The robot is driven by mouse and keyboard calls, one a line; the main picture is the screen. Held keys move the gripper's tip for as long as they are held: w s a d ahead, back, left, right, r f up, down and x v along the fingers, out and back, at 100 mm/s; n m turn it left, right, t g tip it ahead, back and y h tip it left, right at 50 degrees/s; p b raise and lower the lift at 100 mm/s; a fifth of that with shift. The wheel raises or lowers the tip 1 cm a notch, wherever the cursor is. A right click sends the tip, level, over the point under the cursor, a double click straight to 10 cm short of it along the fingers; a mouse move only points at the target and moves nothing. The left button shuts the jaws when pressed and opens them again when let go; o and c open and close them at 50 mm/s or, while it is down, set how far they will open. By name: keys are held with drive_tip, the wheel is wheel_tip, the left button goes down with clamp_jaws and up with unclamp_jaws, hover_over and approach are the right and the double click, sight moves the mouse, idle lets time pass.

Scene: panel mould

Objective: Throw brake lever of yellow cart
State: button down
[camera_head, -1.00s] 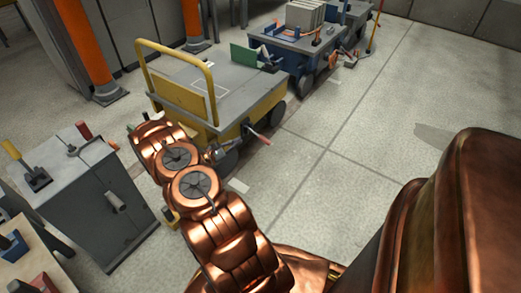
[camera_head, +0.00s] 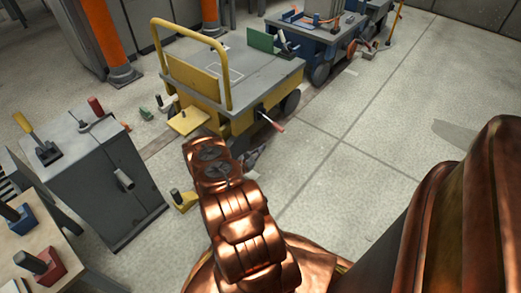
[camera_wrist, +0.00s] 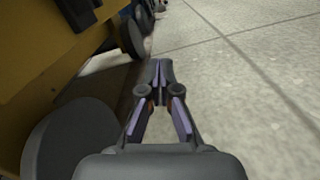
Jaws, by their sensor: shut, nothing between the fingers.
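The yellow cart (camera_head: 205,98) stands left of centre in the head view, with a grey deck and a yellow push handle. A lever with a red grip (camera_head: 272,123) sticks out from its near right side, sloping down; I take it as the brake lever. My gripper (camera_head: 253,156) is low beside the cart, below and left of the lever and apart from it, partly hidden by my arm. In the wrist view my gripper (camera_wrist: 160,68) has its fingertips together and empty, with the cart's yellow side (camera_wrist: 50,50) and a wheel (camera_wrist: 75,140) at left. The red grip is not visible there.
A blue cart (camera_head: 325,40) stands behind the yellow one. A grey cabinet (camera_head: 95,180) with levers is at left, beside a wooden table (camera_head: 35,245). A yellow pedal-like plate (camera_head: 188,120) juts from the cart's near end. The floor to the right is clear.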

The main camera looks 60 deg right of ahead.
sight(273, 123)
drive_tip(key=s+d+r+b, duration=0.2)
drive_tip(key=d+r+b, duration=0.2)
drive_tip(key=d, duration=0.3)
drive_tip(key=shift+s+d, duration=0.3)
drive_tip(key=shift+s, duration=0.05)
drive_tip(key=shift+r, duration=0.1)
drive_tip(key=shift+a+r, duration=0.1)
idle(0.4)
